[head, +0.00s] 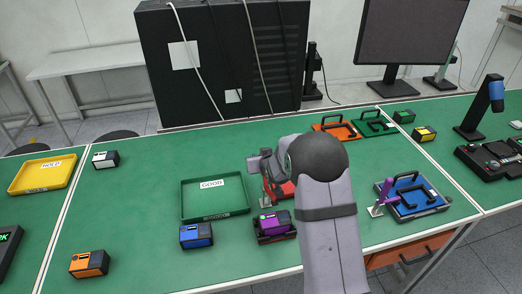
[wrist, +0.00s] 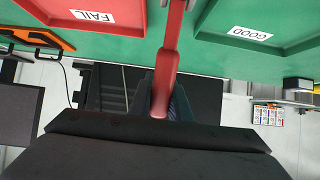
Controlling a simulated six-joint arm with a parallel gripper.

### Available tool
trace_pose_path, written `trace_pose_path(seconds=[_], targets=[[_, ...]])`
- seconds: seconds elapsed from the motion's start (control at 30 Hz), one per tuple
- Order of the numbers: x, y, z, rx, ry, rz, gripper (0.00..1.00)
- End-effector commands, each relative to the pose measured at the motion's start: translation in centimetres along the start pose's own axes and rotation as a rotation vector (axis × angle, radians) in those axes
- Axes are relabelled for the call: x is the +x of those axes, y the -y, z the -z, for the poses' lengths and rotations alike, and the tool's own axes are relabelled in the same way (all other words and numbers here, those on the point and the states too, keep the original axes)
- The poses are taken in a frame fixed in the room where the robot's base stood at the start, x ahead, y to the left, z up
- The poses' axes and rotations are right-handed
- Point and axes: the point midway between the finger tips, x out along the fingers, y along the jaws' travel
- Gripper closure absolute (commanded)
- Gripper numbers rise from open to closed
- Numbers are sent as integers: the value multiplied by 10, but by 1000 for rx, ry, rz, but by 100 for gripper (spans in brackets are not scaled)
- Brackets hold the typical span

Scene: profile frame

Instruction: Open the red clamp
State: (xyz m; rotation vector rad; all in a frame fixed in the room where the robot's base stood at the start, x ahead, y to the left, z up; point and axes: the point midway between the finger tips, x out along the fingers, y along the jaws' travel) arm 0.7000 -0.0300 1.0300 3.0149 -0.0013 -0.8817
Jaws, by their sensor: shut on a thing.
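The red clamp's handle (wrist: 166,72) runs down the middle of the wrist view, with its lower end between the fingers of my gripper (wrist: 162,100). My gripper is shut on this handle. In the head view my gripper (head: 264,168) is right of the green GOOD tray, at the clamp. My arm covers much of that area, and the clamp's base and jaw are mostly hidden there. The handle looks raised from the table, but its exact angle is hard to tell.
A green GOOD tray (head: 214,214) is left of the clamp; a red FAIL tray (wrist: 92,24) shows in the wrist view. Blue (head: 196,235) and purple (head: 274,222) boxes stand in front. A purple clamp (head: 386,190) stands by a blue fixture (head: 424,208) at right.

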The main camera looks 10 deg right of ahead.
Motion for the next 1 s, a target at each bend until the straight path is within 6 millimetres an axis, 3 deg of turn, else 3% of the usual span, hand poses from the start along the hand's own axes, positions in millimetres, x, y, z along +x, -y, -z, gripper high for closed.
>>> trace_pose_path(seconds=[0.5, 1.0], targets=[[16, 0, -4, 0, 191, 1, 95], [25, 0, -13, 0, 258, 1, 95]])
